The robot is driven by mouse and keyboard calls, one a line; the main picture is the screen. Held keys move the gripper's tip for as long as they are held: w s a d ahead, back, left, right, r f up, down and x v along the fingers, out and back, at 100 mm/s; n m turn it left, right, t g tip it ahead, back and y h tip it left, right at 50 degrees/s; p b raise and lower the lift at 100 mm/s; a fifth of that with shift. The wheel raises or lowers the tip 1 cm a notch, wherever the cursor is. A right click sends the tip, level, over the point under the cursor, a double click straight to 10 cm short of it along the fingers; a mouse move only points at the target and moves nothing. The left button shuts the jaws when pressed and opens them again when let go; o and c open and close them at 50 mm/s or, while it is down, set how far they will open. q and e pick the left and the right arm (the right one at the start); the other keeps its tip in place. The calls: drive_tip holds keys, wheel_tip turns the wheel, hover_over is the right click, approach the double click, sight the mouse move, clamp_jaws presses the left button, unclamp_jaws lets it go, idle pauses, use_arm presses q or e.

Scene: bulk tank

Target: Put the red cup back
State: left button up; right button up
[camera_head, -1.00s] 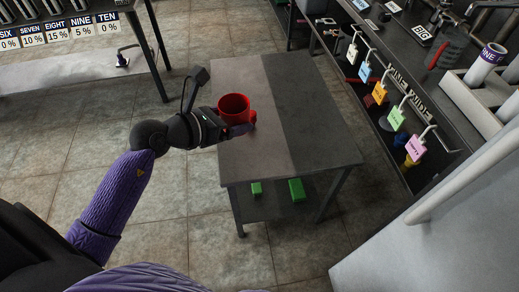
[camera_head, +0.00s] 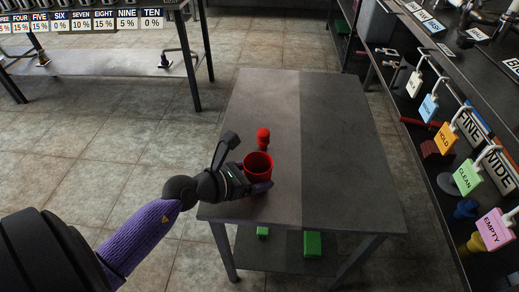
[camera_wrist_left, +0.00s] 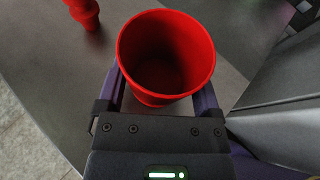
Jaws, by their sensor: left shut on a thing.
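The red cup (camera_head: 258,166) is upright at the near left part of the grey table (camera_head: 345,150). My left gripper (camera_head: 262,186) is shut on it, with one finger on each side. In the left wrist view the open, empty-looking cup (camera_wrist_left: 166,55) sits between the purple fingers of my left gripper (camera_wrist_left: 160,95). I cannot tell whether the cup's base touches the tabletop. My right gripper is not in view.
A small red knobbed object (camera_head: 263,138) stands just behind the cup. Two green blocks (camera_head: 312,244) lie on the lower shelf. A rack with coloured tags (camera_head: 468,177) runs along the right. The table's right half is clear.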

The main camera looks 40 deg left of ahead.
use_arm(q)
wheel_tip(320, 180, down, 2)
drive_tip(key=shift+f+b, duration=0.1)
drive_tip(key=shift+b, duration=0.2)
drive_tip(key=shift+r+p, duration=0.3)
drive_tip(key=shift+r, duration=0.1)
drive_tip(key=shift+f, duration=0.1)
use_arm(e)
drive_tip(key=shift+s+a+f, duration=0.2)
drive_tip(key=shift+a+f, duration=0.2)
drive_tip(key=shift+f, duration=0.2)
use_arm(q)
drive_tip(key=o, duration=0.9)
drive_tip(key=shift+f, duration=0.1)
drive_tip(key=shift+o, duration=1.2)
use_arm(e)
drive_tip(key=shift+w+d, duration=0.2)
